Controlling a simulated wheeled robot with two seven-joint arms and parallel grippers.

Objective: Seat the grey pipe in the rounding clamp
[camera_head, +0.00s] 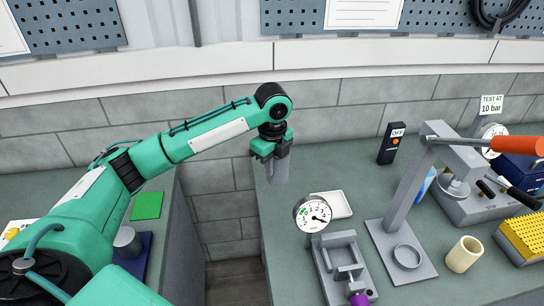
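My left gripper (270,150) points down and is shut on a grey pipe (279,168), which it holds upright. The pipe hangs near the left edge of the right-hand bench, behind and left of the round gauge. A grey fixture with upright jaws and a purple knob (344,268) stands on the bench in front. To its right is a grey press stand with a low ring on its base (407,257) and an orange-handled lever. I cannot tell for sure which one is the rounding clamp. My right gripper is not in view.
A gauge (313,213) and white tray (331,205) stand near the fixture. A cream tube (463,254), yellow block (524,235) and test rig (478,204) are at right. A gap (222,225) separates the benches. A grey cylinder (127,242) stands on the left bench.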

